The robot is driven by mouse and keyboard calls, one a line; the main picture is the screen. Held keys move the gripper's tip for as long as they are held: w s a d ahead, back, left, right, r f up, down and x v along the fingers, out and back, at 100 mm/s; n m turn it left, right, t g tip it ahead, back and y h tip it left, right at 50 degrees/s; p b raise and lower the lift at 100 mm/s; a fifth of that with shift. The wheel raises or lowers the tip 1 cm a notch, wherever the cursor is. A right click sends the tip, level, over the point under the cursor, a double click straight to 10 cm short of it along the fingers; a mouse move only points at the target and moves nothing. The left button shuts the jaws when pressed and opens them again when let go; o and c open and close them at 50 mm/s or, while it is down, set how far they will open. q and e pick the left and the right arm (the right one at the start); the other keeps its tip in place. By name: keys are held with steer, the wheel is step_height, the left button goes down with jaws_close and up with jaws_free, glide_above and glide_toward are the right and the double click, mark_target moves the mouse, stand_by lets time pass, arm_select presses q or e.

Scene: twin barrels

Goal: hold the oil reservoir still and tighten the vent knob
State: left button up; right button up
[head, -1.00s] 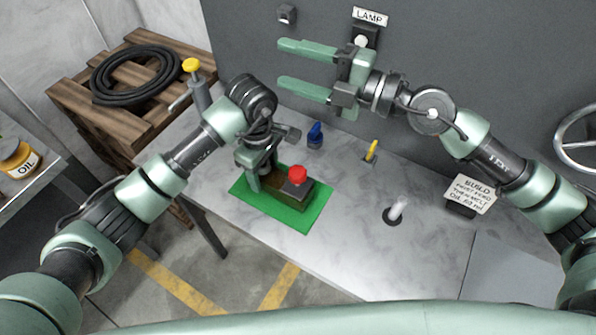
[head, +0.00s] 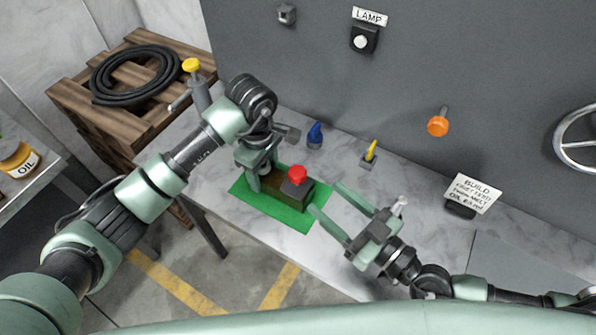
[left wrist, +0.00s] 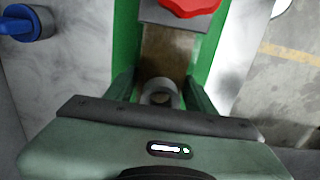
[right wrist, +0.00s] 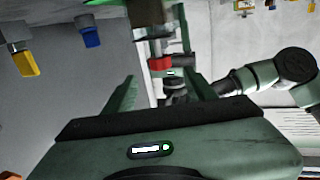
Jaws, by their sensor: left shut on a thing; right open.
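The oil reservoir (head: 270,190) is a dark brown block on a green mat (head: 305,220) on the bench. The red vent knob (head: 297,175) sits on its grey right end. My left gripper (head: 258,178) is shut on the reservoir's left part. In the left wrist view its fingers flank the brown body (left wrist: 165,50) and a grey round piece, with the red knob (left wrist: 190,5) at the top edge. My right gripper (head: 325,197) is open and empty, right of the reservoir, fingertips toward it. In the right wrist view the red knob (right wrist: 160,63) shows beyond and between its fingers.
A blue lever (head: 315,134) and a yellow lever (head: 370,151) stand behind the reservoir. A pale lever (head: 400,203) is partly hidden by my right gripper. An orange knob (head: 438,123), a wheel (head: 565,145) and a lamp button (head: 363,40) are on the wall.

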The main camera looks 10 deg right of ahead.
mark_target(303, 180)
steer(key=x, duration=0.9)
steer(key=shift+w+a, duration=0.2)
steer(key=shift+w, duration=0.1)
steer(key=shift+c, duration=0.3)
jaws_close()
steer(key=shift+h, duration=0.3)
